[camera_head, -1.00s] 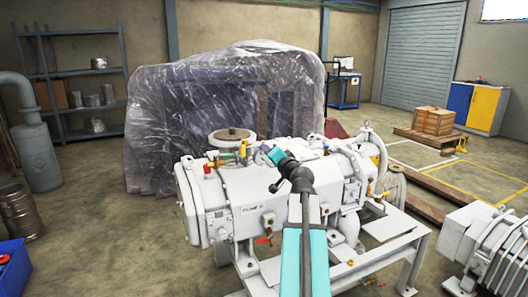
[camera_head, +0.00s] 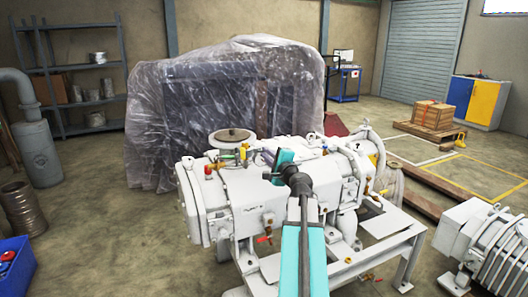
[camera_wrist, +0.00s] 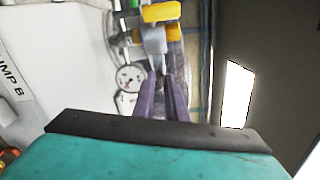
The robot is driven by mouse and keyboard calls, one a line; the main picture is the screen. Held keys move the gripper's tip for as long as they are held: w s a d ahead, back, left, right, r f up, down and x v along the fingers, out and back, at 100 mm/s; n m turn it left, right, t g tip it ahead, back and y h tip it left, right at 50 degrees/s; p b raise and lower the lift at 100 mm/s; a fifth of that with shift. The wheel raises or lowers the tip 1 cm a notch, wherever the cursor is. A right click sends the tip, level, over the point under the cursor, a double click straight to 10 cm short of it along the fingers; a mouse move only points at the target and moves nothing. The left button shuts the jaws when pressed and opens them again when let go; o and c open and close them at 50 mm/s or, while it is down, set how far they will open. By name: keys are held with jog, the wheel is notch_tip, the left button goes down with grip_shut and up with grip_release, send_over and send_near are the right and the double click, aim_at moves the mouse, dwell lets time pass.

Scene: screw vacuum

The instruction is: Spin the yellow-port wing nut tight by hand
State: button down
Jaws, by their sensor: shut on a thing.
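The yellow port (camera_head: 243,152) stands on top of the white pump, just left of my wrist in the head view. In the wrist view its yellow part (camera_wrist: 160,12) is at the top, with a grey metal piece (camera_wrist: 154,40), apparently the wing nut, directly below it. My gripper (camera_wrist: 162,76) reaches up from below with its two purple fingers close together, shut on the lower end of this grey piece. The exact contact is small and partly hidden by the fingertips. In the head view the fingers are hard to make out beside my teal wrist.
A round gauge (camera_wrist: 129,78) sits close left of my fingers. A red-topped fitting (camera_head: 208,171) stands left of the yellow port on the pump (camera_head: 255,197). A plastic-wrapped machine (camera_head: 220,95) is behind. Open floor lies left of the pump.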

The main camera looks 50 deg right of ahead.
jog(key=shift+w+a+m+p, duration=0.15)
jog(key=shift+m+p, duration=0.4)
jog(key=shift+m, duration=0.55)
dwell(0.6)
jog(key=c, duration=2)
grip_release()
jog(key=b+v, duration=0.1)
jog(key=v, duration=0.3)
jog(key=b+v, duration=0.1)
jog(key=v, duration=0.3)
jog(key=shift+s+f+b, duration=0.2)
jog(key=shift+s+b, duration=0.1)
jog(key=shift+s, duration=0.1)
